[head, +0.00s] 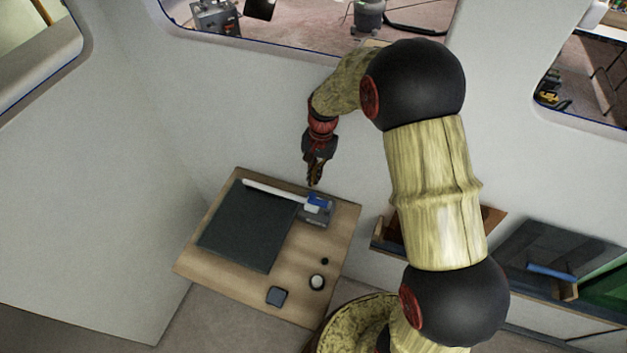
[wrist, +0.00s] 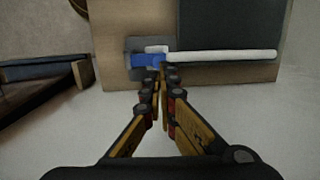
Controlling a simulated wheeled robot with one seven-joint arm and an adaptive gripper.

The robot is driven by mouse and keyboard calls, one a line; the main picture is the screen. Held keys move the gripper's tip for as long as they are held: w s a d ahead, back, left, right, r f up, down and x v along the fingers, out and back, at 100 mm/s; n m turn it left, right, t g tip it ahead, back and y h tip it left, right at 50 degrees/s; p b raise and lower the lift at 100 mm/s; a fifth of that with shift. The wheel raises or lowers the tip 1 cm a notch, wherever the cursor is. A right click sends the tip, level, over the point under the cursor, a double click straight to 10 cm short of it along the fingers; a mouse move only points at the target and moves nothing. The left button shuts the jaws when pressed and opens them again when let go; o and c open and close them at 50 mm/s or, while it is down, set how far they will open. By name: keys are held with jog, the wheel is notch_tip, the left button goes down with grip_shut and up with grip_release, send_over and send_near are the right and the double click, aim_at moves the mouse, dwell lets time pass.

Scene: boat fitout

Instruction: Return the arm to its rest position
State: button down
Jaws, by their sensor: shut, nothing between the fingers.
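My arm (head: 428,185) reaches up from the lower right of the head view and bends over to the left. My gripper (head: 314,180) points down over the far edge of a wooden table and is shut and empty. In the wrist view the fingertips of my gripper (wrist: 161,72) meet, with the blue piece just beyond them. I cannot tell the exact height of the fingertips above the table.
The wooden table (head: 235,295) carries a dark mat (head: 248,230), a white rod (head: 270,192), a blue piece (head: 318,202) on a grey block, a ring (head: 317,282) and a small dark square (head: 277,296). White walls stand close behind. Shelves (head: 560,265) are at right.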

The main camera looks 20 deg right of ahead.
jog(key=r, duration=0.1)
jog(key=r+p, duration=0.1)
jog(key=r, duration=0.1)
jog(key=r+p, duration=0.1)
jog(key=shift+w+d+r, duration=0.1)
jog(key=shift+w+r, duration=0.2)
jog(key=shift+r, duration=0.1)
